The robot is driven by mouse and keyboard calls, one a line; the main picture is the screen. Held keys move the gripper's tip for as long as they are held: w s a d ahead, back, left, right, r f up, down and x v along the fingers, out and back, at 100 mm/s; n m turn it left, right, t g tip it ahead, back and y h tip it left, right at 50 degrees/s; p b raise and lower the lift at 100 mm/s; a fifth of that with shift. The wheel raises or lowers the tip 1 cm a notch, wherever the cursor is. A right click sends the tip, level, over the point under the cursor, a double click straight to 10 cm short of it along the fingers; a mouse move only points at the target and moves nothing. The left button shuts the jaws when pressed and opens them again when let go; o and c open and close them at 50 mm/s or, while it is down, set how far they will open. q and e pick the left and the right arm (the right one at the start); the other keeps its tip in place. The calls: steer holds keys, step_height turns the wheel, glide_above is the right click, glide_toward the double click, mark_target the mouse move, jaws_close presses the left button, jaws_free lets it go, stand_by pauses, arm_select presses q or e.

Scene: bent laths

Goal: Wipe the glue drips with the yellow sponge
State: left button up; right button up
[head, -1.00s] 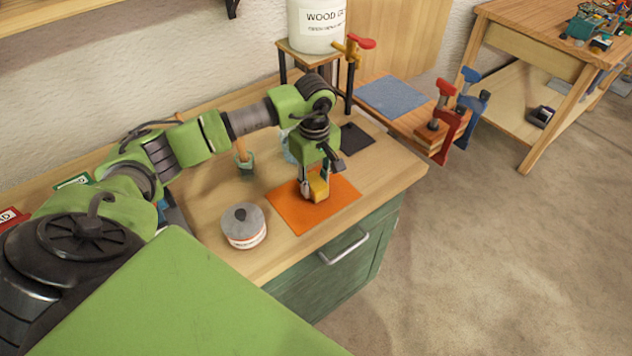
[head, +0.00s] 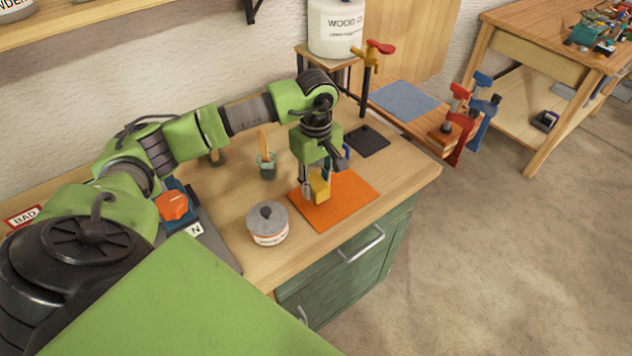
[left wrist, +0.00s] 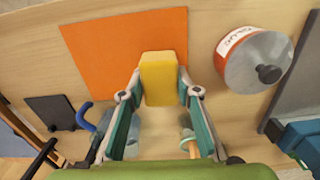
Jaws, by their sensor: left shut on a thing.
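The yellow sponge (head: 320,189) is between the fingers of my left gripper (head: 312,188), which is shut on it. In the left wrist view, the sponge (left wrist: 162,75) sits between the fingertips (left wrist: 162,94). The sponge is at the left part of the orange mat (head: 350,200) on the workbench; I cannot tell whether it touches the mat. In the left wrist view, it overlaps the edge of the mat (left wrist: 100,50). I cannot make out any glue drips. My right gripper is not in view.
A grey-lidded tin (head: 268,225) stands left of the mat. A small pot with a brush (head: 266,168) stands behind. A dark pad (head: 368,140) lies at the back right. A wood glue bucket (head: 335,28) stands on a raised stand. Clamps (head: 468,120) are at the right.

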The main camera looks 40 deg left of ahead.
arm_select(q)
step_height(320, 180, up, 2)
steer(key=shift+r+p, duration=0.1)
steer(key=shift+p, duration=0.3)
steer(key=shift+s+a+r+p, duration=0.1)
steer(key=shift+r+p, duration=0.5)
steer(key=shift+r, duration=0.5)
